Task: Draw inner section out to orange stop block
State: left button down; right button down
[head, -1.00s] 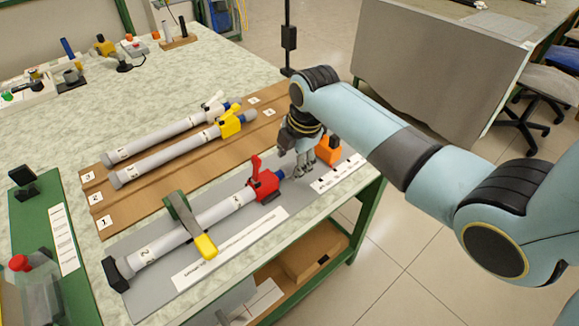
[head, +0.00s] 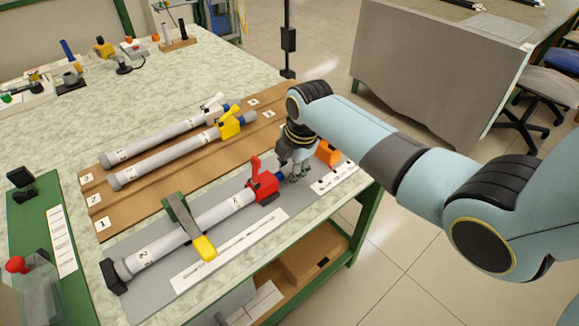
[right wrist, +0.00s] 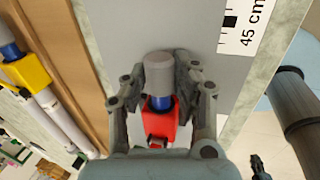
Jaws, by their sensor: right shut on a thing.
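The rod (head: 222,212) lies on a grey mat, its outer tube white and its red collar (head: 265,184) at the right end with the lever up. A short piece of the blue inner section (right wrist: 160,103) shows past the collar, with a grey end cap (right wrist: 159,75). My right gripper (head: 298,178) is at this end; in the right wrist view its fingers (right wrist: 160,82) sit on both sides of the cap, shut on it. The orange stop block (head: 327,152) stands farther right on the mat, apart from the cap and partly behind the gripper. My left gripper is not in view.
A green strap with a yellow handle (head: 204,247) crosses the rod. A black end block (head: 113,277) is at its left end. Two more rods, with yellow (head: 229,122) and white collars, lie on a brown board (head: 140,205) behind. A 45 cm label (right wrist: 240,25) lies beside the mat's right end.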

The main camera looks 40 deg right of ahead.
jog(key=shift+w+d, duration=0.1)
jog(key=shift+d, duration=1.95)
jog(key=c, duration=1)
grip_release()
jog(key=shift+a, duration=0.1)
jog(key=shift+r, duration=0.1)
jog(key=v, duration=1.1)
jog(key=shift+r, duration=0.4)
